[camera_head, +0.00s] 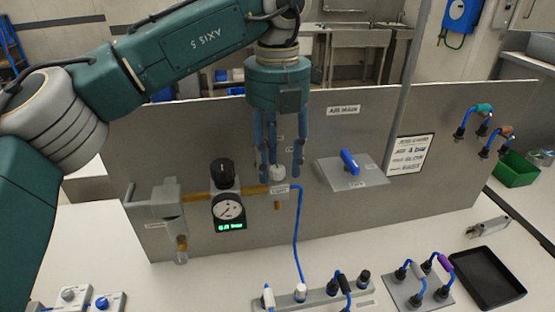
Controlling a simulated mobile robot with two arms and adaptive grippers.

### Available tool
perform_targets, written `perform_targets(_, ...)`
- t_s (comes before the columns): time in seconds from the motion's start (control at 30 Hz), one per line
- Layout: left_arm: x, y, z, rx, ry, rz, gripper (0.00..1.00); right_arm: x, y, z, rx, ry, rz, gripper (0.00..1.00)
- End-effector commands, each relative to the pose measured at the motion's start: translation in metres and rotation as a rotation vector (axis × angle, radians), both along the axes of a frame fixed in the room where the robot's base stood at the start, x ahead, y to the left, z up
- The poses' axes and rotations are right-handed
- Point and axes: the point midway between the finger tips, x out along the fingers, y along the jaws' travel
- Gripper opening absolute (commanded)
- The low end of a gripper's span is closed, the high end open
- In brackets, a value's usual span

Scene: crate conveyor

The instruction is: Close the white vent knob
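The white vent knob (278,173) sits on top of a pale block labelled "VENT" (279,190) in the brass air line, in front of the upright grey panel. My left gripper (282,176) points straight down over the knob. Its blue fingers are spread, with the fingertips beside the knob on its left and right. A gap shows between the right finger and the knob, and I cannot tell whether the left fingers touch it. The knob's top is partly hidden by the gripper's fingers. My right gripper is not in view.
Left of the knob are a black regulator knob (222,172) and a round gauge (229,208) with a green display. A blue hose (297,240) runs down to a grey manifold (322,297). A black tray (487,278) lies right.

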Motion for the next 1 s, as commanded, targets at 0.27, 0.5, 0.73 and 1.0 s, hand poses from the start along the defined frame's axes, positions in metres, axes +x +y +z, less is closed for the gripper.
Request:
perform_targets(0.27, 0.0, -0.001, 0.014, 0.0, 0.0, -0.001, 0.42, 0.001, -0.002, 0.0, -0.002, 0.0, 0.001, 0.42)
perform_targets(0.5, 0.0, -0.001, 0.064, 0.0, -0.002, 0.001, 0.42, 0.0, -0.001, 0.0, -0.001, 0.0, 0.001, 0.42)
perform_targets(0.73, 0.0, 0.0, 0.105, 0.003, -0.002, 0.002, 0.42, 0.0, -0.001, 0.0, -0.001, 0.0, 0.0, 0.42)
perform_targets(1.0, 0.0, 0.0, 0.12, 0.0, 0.0, 0.0, 0.42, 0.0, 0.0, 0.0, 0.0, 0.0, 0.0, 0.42)
